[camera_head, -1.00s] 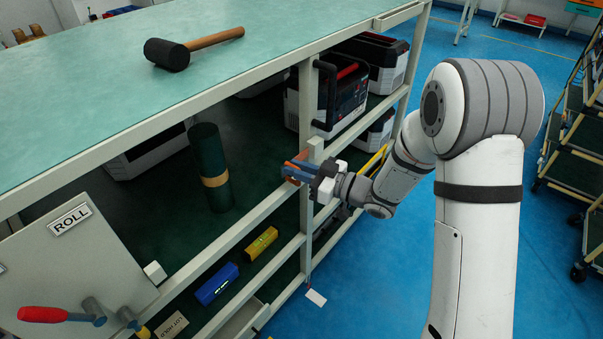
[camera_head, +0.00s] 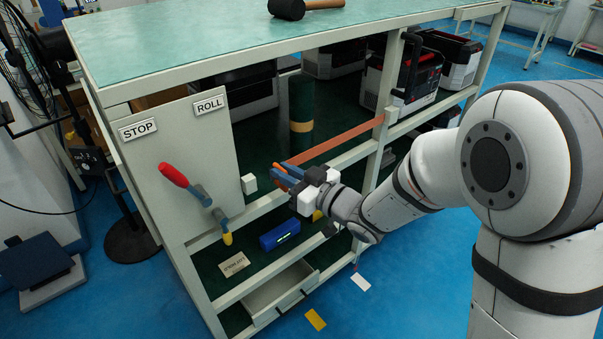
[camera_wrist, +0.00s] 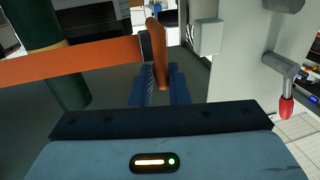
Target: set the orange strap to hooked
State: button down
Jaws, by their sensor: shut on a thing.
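The orange strap (camera_head: 345,137) runs taut across the rack's front opening, from a pale fitting (camera_head: 391,115) on the right post to my gripper (camera_head: 285,176). My gripper is shut on the strap's free end, an orange tab that stands upright between the blue fingers. In the wrist view the strap (camera_wrist: 75,62) comes in from the left to my gripper (camera_wrist: 158,82). A small white block (camera_head: 249,184), perhaps the strap's catch, sits at the panel's right edge, just left of the fingertips. It also shows in the wrist view (camera_wrist: 207,37), apart from the tab.
The grey panel (camera_head: 175,160) has STOP and ROLL labels and a red-handled lever (camera_head: 187,183). A green roll (camera_head: 301,110) stands behind the strap. A blue box (camera_head: 280,235) lies on the shelf below, above an open drawer (camera_head: 275,295).

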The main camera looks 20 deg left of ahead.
jog(key=shift+s+a, duration=0.25)
jog(key=shift+s, duration=0.2)
jog(key=shift+s+a, duration=0.2)
jog(key=shift+s, duration=0.25)
jog(key=c, duration=1.6)
grip_release()
